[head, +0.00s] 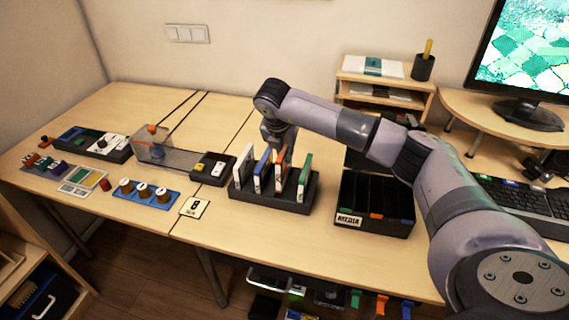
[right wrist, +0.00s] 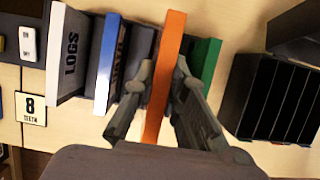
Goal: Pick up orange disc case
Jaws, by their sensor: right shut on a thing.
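The orange disc case (head: 281,174) stands upright in the dark rack (head: 296,206), between the blue case (head: 263,168) and the green case (head: 304,174). In the right wrist view the orange case (right wrist: 166,72) rises between the two fingers of my right gripper (right wrist: 160,112). The fingers are shut on its sides. In the head view my right gripper (head: 277,150) reaches down over the rack from above, and its fingertips are partly hidden among the cases. My left gripper is in neither view.
A white case (head: 243,167) marked LOGS in the right wrist view (right wrist: 70,52) fills the rack's left end. A black slotted box (head: 373,215) stands to the right. A card marked 8 (head: 194,208) lies at front left. Free table lies in front of the rack.

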